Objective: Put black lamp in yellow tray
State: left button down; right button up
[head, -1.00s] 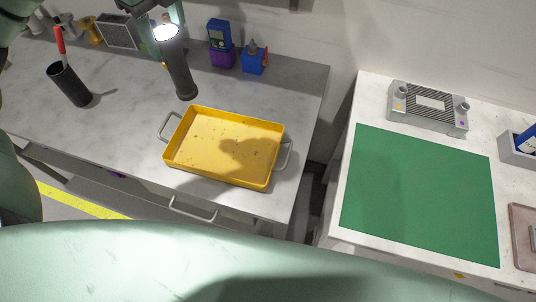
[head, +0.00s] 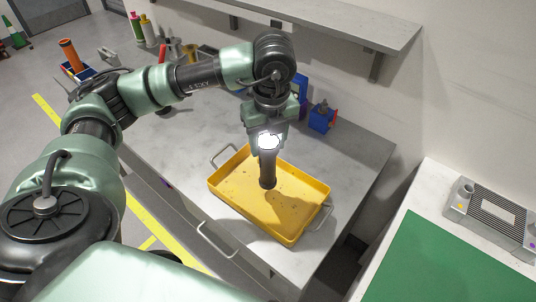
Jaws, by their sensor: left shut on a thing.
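The black lamp (head: 267,168) hangs upright from my left gripper (head: 266,135), which is shut on its upper end near a bright white spot. In the head view the lamp's lower end overlaps the yellow tray (head: 229,198). I cannot tell for sure whether it touches the tray floor. The tray lies on the grey table, with a metal handle at each end, and its visible floor is empty apart from dark specks and a shadow. My right gripper is not in view.
A blue box-like item (head: 322,117) stands on the table behind the tray. A wall shelf (head: 340,27) runs above the back. A second bench with a green mat (head: 450,262) and a grey ribbed device (head: 492,217) is at the right, across a gap.

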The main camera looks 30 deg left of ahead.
aim_at(268, 163)
pick_arm(q)
jog(key=shift+a+f, duration=0.1)
jog(key=shift+f, duration=0.65)
notch_tip(268, 163, down, 3)
jog(key=shift+f+p, duration=0.15)
jog(key=shift+p, duration=0.35)
jog(key=shift+f, duration=0.15)
jog(key=shift+f+b, duration=0.25)
jog(key=shift+b, duration=0.05)
jog(key=c, duration=0.6)
grip_release()
jog(key=shift+r, duration=0.1)
jog(key=shift+c, duration=0.2)
jog(key=shift+r, duration=0.1)
